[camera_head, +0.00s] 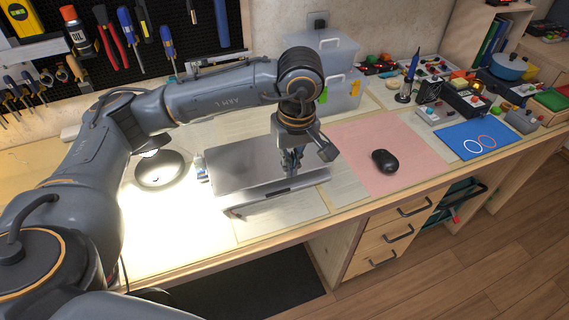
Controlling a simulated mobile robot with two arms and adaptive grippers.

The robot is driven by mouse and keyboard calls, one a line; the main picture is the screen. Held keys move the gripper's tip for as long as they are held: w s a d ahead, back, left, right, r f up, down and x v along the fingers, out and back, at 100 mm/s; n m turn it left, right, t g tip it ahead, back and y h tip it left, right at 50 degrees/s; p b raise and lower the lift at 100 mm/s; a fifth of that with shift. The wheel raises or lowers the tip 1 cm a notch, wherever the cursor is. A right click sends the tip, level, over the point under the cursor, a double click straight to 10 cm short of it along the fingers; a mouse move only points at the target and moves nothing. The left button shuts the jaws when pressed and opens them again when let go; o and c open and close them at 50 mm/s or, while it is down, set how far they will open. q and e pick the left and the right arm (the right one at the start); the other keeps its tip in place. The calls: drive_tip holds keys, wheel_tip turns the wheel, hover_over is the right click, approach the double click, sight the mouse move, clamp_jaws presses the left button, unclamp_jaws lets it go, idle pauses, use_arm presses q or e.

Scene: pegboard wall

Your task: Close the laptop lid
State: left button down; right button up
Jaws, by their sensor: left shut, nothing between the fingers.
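The silver laptop (240,168) sits on the wooden workbench, left of the pink mat. Its lid is low over the base and looks almost flat. A dark slot shows along the front edge, and I cannot tell whether the lid is fully down. My left gripper (292,168) reaches in from the left and points down over the right part of the lid. Its fingers are shut and empty. They are at or just above the lid; contact is unclear. The gripper hides part of the laptop's back right. My right gripper is out of view.
A black mouse (384,161) lies on the pink mat (350,134). A lamp with a round base (160,171) stands left of the laptop. Clear storage boxes (343,88) stand behind it. A pegboard with tools (120,45) is at the back left.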

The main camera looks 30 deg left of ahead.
use_arm(q)
wheel_tip(320, 180, up, 5)
drive_tip(key=g+h+p, duration=0.2)
drive_tip(key=p, duration=0.4)
hover_over(282, 178)
drive_tip(key=w+a, duration=0.2)
drive_tip(key=f+p, duration=0.1)
drive_tip(key=f, duration=0.3)
drive_tip(key=s+d+f+p, duration=0.1)
drive_tip(key=f+p, duration=0.1)
drive_tip(key=f, duration=0.3)
drive_tip(key=f+p, duration=0.1)
drive_tip(key=f, duration=0.3)
drive_tip(key=shift+s+d+f, duration=0.3)
drive_tip(key=shift+f, duration=0.1)
drive_tip(key=f+b, duration=0.3)
drive_tip(key=shift+s+d+f, duration=0.35)
drive_tip(key=shift+s, duration=0.05)
drive_tip(key=shift+f+t+y, duration=0.4)
drive_tip(key=shift+t+y, duration=0.2)
drive_tip(key=shift+t, duration=0.1)
drive_tip(key=shift+s+d+f, duration=0.1)
drive_tip(key=shift+s+d, duration=0.05)
drive_tip(key=shift+f, duration=0.1)
